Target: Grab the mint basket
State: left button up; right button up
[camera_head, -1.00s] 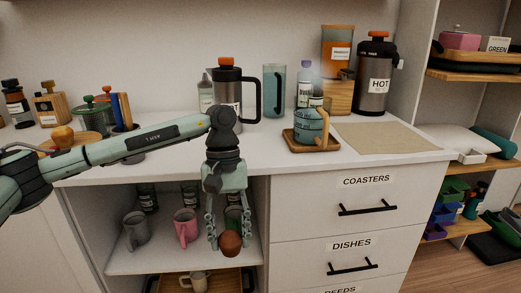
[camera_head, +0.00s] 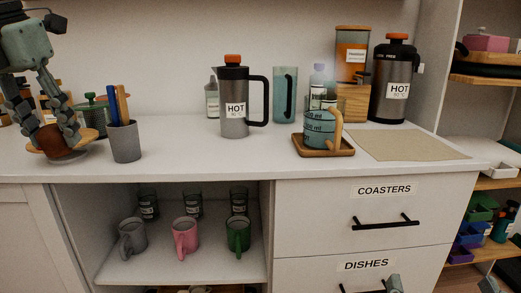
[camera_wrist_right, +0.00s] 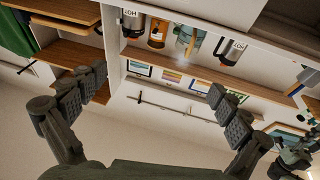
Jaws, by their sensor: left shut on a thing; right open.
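I cannot make out a mint basket for certain in either view. My left gripper (camera_head: 45,125) is at the far left of the countertop, shut on a round brown object (camera_head: 57,138). The object is at a round wooden board (camera_head: 80,153); I cannot tell whether it touches it. My right gripper (camera_wrist_right: 158,100) is open and empty in the right wrist view, its fingers wide apart and pointing towards shelves.
A grey pen cup (camera_head: 124,142) stands just right of my left gripper. Green bins (camera_head: 480,207) sit on the right shelf. The countertop's front middle is clear.

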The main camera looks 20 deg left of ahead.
aim_at(93, 112)
jog(key=i, duration=0.85)
